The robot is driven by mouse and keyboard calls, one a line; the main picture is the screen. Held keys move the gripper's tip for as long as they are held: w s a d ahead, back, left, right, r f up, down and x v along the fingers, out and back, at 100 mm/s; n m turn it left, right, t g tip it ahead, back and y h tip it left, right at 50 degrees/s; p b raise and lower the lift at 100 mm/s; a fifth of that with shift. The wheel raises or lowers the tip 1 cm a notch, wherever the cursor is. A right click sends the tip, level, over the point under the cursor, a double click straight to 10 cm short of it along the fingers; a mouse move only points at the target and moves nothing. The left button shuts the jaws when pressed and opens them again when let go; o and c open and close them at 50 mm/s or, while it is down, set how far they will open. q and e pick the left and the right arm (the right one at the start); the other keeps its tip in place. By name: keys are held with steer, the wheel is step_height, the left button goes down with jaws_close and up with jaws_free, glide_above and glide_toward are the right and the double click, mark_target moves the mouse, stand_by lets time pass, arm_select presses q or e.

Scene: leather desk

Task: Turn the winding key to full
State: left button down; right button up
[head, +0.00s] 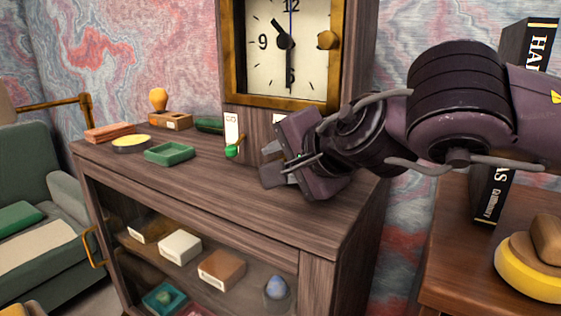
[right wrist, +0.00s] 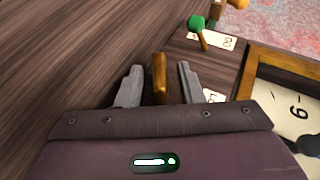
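The winding key appears to be the narrow brass-coloured bar (right wrist: 159,78) in the right wrist view. It stands between the two grey fingers of my right gripper (right wrist: 160,68), with a visible gap on each side. In the head view my right gripper (head: 271,162) is at the lower front of the clock cabinet (head: 252,121) and hides the key. The clock face (head: 268,62) has a blue hand pointing up at 12. A partly hidden white label (right wrist: 213,96) is beside the right finger. My left gripper is not in view.
A green-knobbed lever (head: 231,151) with a white label (head: 231,128) is just left of my right gripper. A brass knob (head: 327,40) sits on the clock's right side. A green tray (head: 169,154) and a yellow dish (head: 131,143) are farther left. The wooden top's front is clear.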

steer(key=v, duration=0.7)
steer(key=shift+s+d+r, duration=0.15)
steer(key=shift+s+r, duration=0.05)
steer(key=shift+s, duration=0.1)
